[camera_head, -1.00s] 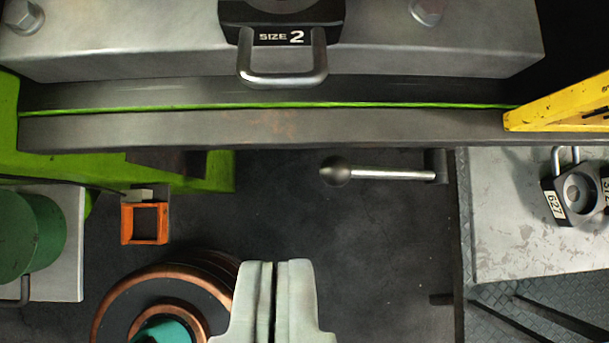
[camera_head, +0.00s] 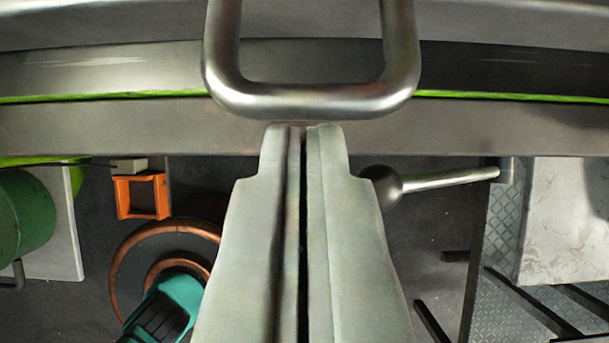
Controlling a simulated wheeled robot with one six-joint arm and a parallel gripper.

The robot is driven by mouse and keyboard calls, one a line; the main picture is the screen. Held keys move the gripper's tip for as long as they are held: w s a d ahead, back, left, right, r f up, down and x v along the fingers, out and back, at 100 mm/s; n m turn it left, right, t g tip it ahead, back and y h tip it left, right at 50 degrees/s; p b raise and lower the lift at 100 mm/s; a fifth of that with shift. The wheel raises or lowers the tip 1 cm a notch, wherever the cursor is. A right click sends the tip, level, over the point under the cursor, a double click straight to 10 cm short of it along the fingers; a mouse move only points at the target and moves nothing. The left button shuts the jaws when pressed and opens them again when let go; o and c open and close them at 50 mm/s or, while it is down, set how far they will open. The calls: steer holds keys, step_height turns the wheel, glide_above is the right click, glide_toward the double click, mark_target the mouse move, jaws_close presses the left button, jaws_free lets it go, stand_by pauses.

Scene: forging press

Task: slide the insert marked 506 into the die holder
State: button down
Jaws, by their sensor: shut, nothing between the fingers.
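A metal U-shaped handle (camera_head: 312,100) fills the top middle of the view, close to the camera. The insert it belongs to is out of the frame now; a second ago it showed a "SIZE 2" label, and no 506 mark can be read. The die holder's grey metal block (camera_head: 500,25) lies behind the handle, only its front part in view. My gripper (camera_head: 304,130) is shut and empty. Its fingertips show just below the handle's front bar in the picture; I cannot tell whether they touch it.
A dark press ledge with a green line (camera_head: 490,96) runs across the view. A ball-ended lever (camera_head: 385,187) is right of my gripper. An orange frame (camera_head: 142,196), a copper-ringed reel (camera_head: 128,265) and a green cylinder (camera_head: 22,217) are at left. A pale table (camera_head: 565,225) stands at right.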

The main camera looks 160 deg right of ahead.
steer(key=shift+w, duration=0.15)
steer(key=w+a, duration=0.1)
steer(key=w, duration=0.1)
steer(key=w+a, duration=0.1)
steer(key=w, duration=0.2)
steer(key=w+a, duration=0.1)
steer(key=w, duration=0.1)
steer(key=shift+w, duration=0.3)
steer(key=shift+d, duration=0.1)
